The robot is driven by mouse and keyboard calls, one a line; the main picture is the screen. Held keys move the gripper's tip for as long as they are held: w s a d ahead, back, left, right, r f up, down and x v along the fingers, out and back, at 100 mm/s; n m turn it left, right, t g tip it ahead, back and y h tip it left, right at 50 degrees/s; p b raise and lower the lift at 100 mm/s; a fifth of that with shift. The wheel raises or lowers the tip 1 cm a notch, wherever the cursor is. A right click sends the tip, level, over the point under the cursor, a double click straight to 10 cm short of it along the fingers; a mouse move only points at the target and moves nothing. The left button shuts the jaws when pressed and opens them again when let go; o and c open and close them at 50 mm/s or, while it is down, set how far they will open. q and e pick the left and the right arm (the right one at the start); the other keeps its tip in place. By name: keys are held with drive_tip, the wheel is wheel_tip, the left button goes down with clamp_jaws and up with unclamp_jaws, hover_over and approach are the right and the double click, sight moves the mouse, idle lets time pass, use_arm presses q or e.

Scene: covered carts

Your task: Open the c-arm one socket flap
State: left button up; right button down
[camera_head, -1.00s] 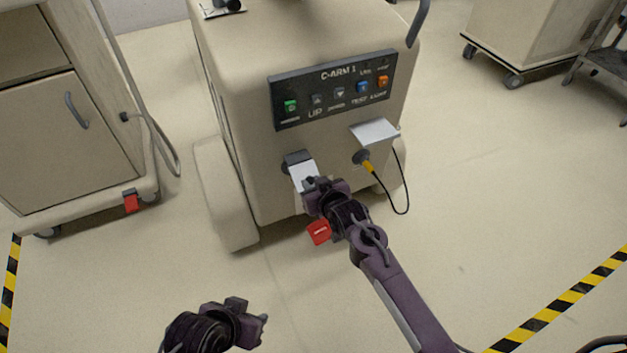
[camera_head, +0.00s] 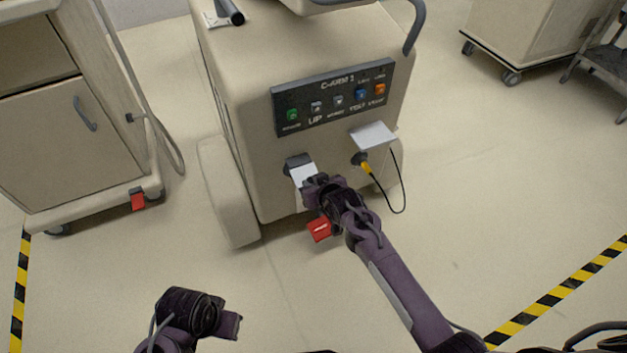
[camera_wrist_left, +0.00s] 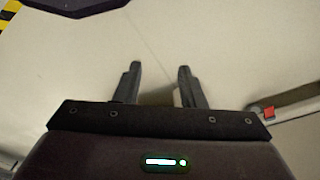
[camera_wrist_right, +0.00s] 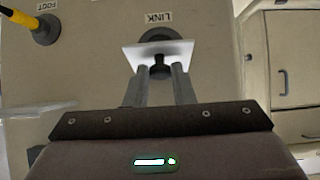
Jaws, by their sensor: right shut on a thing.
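The C-arm 1 cart (camera_head: 240,95) stands ahead, its dark labelled panel (camera_head: 330,97) above two sockets. The left socket's pale flap (camera_head: 303,174) hangs below a dark grey piece (camera_head: 297,160). In the right wrist view this flap (camera_wrist_right: 140,57) sits in front of a dark round part beside the upside-down word LINK. My right gripper (camera_head: 312,184) is shut on the flap's small dark knob (camera_wrist_right: 160,70). How far the flap stands off the face is hard to tell. My left gripper (camera_head: 235,325) is low, away from the cart, its fingers apart and empty (camera_wrist_left: 158,75).
The other socket holds a yellow-and-black FOOT plug (camera_head: 364,166) with a hanging cable, under a raised flap (camera_head: 373,134). A red tag (camera_head: 319,230) is low on the cart. A cabinet cart (camera_head: 60,130) stands left. Open floor lies right, with striped tape (camera_head: 560,295).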

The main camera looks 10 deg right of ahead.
use_arm(q)
drive_tip(key=shift+f, duration=0.4)
use_arm(e)
drive_tip(key=c, duration=1.2)
unclamp_jaws()
drive_tip(key=shift+c, duration=0.2)
